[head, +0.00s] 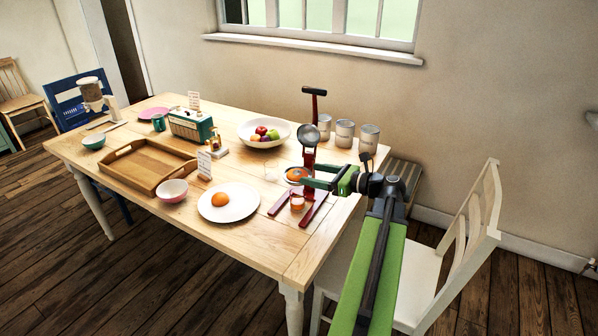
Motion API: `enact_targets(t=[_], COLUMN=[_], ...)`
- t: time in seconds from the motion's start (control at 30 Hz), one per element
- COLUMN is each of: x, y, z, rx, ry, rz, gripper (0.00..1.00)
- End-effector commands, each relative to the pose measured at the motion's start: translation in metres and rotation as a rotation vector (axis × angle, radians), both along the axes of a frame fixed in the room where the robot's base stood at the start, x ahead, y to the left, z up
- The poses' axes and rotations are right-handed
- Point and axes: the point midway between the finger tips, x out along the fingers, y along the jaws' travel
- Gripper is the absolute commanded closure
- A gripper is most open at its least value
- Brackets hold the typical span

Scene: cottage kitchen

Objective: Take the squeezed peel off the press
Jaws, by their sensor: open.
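The red press (309,160) stands at the right end of the wooden table, its lever up and its metal upper cup (310,134) raised. An orange peel half (294,175) sits in the press's lower holder. A small glass with orange juice (297,203) stands below it, between the red feet. My gripper (301,175) reaches in from the right with its green fingers apart at the press, close around or beside the peel. I cannot tell whether they touch it.
A white plate (241,209) with an orange (221,199) lies left of the press. Beyond are a pink bowl (172,191), wooden tray (128,178), radio (191,126) and fruit bowl (248,131). Several canisters (345,133) stand behind the press. A white chair (465,225) is at right.

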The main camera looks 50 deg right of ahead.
Motion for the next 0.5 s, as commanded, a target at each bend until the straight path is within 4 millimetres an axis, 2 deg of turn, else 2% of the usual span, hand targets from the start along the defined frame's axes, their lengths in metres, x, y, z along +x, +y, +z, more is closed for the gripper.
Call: enact_targets(t=[0.23, 0.43, 0.5], x=[0.04, 0.042, 0.042], y=[0.013, 0.013, 0.013], z=[-0.003, -0.002, -0.002], rx=[0.001, 0.0, 0.0], ry=[0.0, 0.0, 0.0], rz=[0.004, 0.001, 0.001], gripper=[0.32, 0.32, 0.39])
